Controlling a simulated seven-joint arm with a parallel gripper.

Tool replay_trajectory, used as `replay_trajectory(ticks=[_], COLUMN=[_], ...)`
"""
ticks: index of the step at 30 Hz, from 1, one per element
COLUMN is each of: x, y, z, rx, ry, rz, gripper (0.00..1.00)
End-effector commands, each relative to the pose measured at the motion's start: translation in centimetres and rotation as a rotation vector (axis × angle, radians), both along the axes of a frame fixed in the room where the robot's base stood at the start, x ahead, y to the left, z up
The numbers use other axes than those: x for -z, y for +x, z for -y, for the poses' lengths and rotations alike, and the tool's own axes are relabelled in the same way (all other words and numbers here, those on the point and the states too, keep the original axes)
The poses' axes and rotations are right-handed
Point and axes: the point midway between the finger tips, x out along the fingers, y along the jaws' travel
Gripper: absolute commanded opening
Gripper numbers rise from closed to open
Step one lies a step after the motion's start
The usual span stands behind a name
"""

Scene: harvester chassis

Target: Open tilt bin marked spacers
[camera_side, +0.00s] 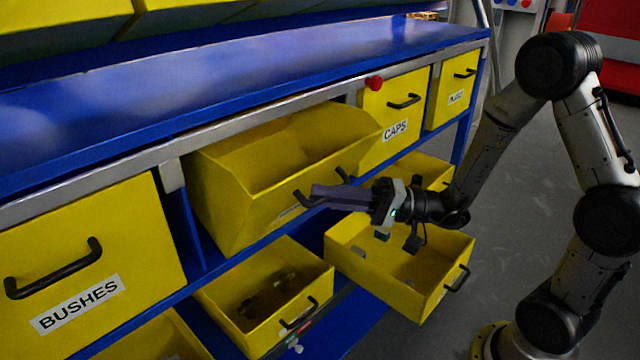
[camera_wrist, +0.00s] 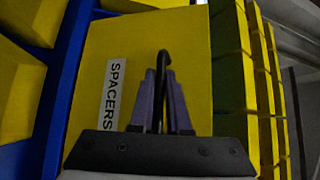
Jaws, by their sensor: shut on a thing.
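The yellow tilt bin (camera_side: 225,215) stands tilted out of the blue rack in the side view, its open top showing. In the wrist view the bin front (camera_wrist: 195,50) carries a label (camera_wrist: 113,95) reading SPACERS. Its black handle (camera_wrist: 163,62) rises between the purple fingers of my gripper (camera_wrist: 160,85). In the side view my gripper (camera_side: 328,196) is at the bin's front, shut on the handle (camera_side: 303,199). The fingers partly hide the handle and the label in the side view.
The BUSHES bin (camera_side: 90,230) at left and the CAPS bin (camera_side: 390,115) at right are upright. Open yellow bins (camera_side: 265,300) and (camera_side: 400,265) stick out below my gripper.

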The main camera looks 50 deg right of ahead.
Motion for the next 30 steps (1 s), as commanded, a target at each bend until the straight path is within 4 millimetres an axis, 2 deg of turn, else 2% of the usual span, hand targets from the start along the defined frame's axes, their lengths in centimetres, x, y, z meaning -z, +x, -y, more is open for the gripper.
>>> replay_trajectory(ticks=[12, 30], x=[1.8, 2.3], y=[-1.5, -1.8], z=[0.0, 0.0], rx=[-0.001, -0.001], ry=[-0.001, -0.002], rz=[-0.008, -0.012], gripper=[0.0, 0.0])
